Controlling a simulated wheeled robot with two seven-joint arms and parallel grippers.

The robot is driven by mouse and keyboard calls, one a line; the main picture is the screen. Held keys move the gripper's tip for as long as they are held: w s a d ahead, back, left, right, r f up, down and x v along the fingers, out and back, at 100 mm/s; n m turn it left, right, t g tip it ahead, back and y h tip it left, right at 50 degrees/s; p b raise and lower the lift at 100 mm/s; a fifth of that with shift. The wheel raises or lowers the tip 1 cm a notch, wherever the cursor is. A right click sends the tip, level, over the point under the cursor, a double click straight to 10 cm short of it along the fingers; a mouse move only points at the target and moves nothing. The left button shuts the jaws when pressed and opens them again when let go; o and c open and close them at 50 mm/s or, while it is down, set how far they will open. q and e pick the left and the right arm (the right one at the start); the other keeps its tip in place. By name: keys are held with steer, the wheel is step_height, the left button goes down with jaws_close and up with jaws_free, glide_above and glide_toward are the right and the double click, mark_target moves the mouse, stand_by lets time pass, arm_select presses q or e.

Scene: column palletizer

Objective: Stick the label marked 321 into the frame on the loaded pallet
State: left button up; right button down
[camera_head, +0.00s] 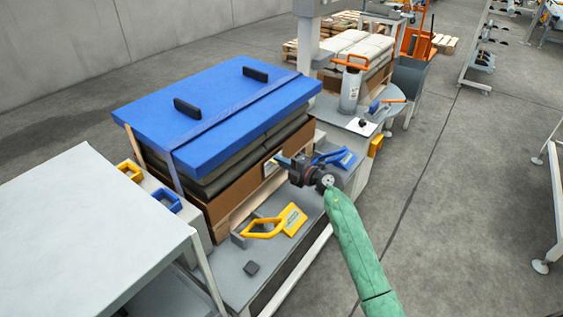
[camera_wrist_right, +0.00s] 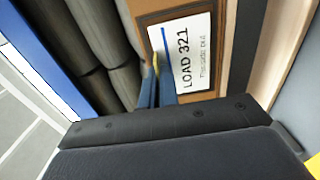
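The label (camera_wrist_right: 188,58) is white with a blue band and reads "LOAD 321" in the right wrist view. It lies over the dark-edged frame (camera_wrist_right: 150,18) on the cardboard side of the loaded pallet. Whether it is fully seated cannot be told. My right gripper (camera_wrist_right: 157,80) is at the label's lower-left edge, its fingers close together on what looks like a small yellowish tab. In the head view, my right gripper (camera_head: 284,162) reaches the side of the load, beside the white label (camera_head: 270,168). The load (camera_head: 215,115) has a blue cover and dark sacks. My left gripper is out of view.
A yellow-handled tool (camera_head: 278,222) and a blue-handled tool (camera_head: 340,158) lie on the grey ledge (camera_head: 238,265) near my arm. A pale table (camera_head: 80,225) stands at left.

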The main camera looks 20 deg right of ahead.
steer(key=shift+w+a, duration=0.15)
stand_by(0.5)
steer(key=c, duration=1.6)
jaws_free()
steer(key=v, duration=0.7)
steer(key=shift+s+d, duration=0.25)
steer(key=shift+s, duration=0.1)
